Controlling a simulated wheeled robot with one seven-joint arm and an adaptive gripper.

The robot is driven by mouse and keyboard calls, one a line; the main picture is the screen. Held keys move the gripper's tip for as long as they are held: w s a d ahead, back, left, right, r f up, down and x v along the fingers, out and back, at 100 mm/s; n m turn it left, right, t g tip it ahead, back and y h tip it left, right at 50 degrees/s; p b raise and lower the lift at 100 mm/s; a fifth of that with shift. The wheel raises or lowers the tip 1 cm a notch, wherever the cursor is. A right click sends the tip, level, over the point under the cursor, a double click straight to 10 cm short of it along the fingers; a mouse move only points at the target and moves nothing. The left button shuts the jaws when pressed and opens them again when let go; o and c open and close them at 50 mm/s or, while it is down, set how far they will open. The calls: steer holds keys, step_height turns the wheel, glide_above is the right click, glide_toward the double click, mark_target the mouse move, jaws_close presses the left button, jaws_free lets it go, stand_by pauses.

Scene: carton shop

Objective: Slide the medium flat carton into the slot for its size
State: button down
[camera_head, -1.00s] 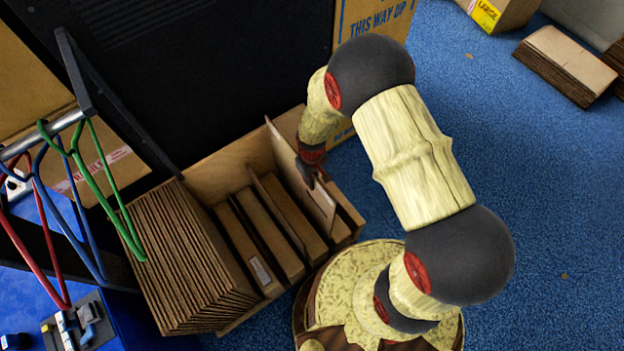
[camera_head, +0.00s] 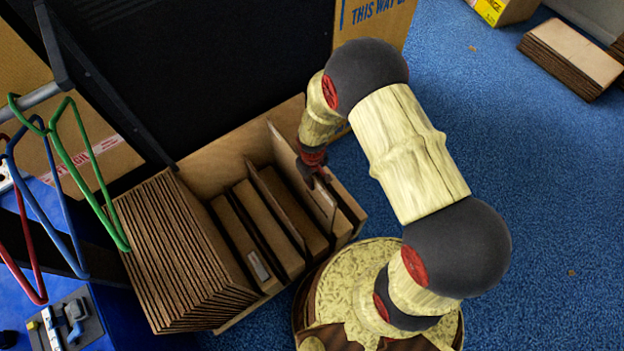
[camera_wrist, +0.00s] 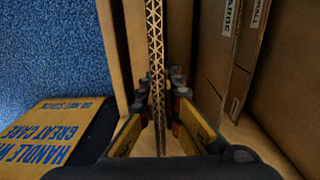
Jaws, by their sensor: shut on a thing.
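My gripper (camera_head: 313,170) is shut on the upper edge of a brown flat carton (camera_head: 290,165), which stands upright on edge. In the wrist view the carton's corrugated edge (camera_wrist: 156,45) runs between the two fingers of my gripper (camera_wrist: 160,108). The carton is at the right end of the wooden slotted rack (camera_head: 225,165), with its lower part down between upright panels. Its bottom edge is hidden, so I cannot tell how deep it sits. Its size marking does not show. A thin divider (camera_head: 280,205) stands left of it.
A thick row of flat cartons (camera_head: 180,250) fills the rack's left end. Labels (camera_wrist: 258,15) show on panels at right in the wrist view. A dark panel (camera_head: 200,70) stands behind; hangers (camera_head: 75,170) hang at left. Blue floor (camera_head: 500,140) is open at right.

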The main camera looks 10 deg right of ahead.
steer(key=b, duration=0.9)
glide_toward(312, 202)
steer(key=shift+w+d+f, duration=0.1)
steer(key=shift+w+f, duration=0.1)
steer(key=shift+f, duration=1.1)
steer(key=shift+w+f, duration=0.2)
steer(key=shift+f, duration=4.4)
steer(key=c, duration=1.9)
jaws_free()
step_height(312, 202, up, 12)
steer(key=shift+f, duration=0.1)
